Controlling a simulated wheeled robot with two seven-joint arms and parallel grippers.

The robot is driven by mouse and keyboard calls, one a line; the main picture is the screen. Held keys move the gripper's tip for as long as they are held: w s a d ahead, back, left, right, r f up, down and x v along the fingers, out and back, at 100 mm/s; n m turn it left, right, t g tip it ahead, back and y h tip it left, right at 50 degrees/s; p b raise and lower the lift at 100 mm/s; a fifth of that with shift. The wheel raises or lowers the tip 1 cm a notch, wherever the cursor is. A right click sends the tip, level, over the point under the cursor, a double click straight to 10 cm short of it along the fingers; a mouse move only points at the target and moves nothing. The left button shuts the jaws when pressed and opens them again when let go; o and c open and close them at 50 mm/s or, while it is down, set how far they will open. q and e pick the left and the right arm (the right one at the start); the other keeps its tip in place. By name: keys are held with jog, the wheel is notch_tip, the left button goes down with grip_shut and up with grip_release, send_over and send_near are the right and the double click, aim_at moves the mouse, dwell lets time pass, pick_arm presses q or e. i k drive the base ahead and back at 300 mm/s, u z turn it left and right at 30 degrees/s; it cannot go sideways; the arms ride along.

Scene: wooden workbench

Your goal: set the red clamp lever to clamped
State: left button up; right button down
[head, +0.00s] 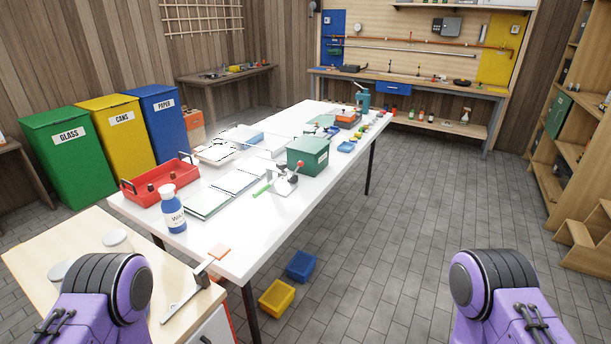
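A small grey clamp fixture (285,184) stands on the white table, near its right edge and in front of a green box. A red ball knob (300,164) shows at its upper right, which appears to be the end of the red clamp lever. A green handle (262,188) sticks out at its lower left. The fixture is too small to tell whether the lever is clamped. Neither gripper is in view. Only purple parts of my two arms show at the bottom left and bottom right, far from the fixture.
The green box (308,155) stands right behind the fixture. Yellow (277,298) and blue (301,266) bins sit on the floor. The floor right of the table is clear.

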aim_at(300, 163)
jog(key=k, duration=1.3)
jog(key=z, duration=0.6)
jog(key=i, duration=1.95)
jog(key=u, duration=0.85)
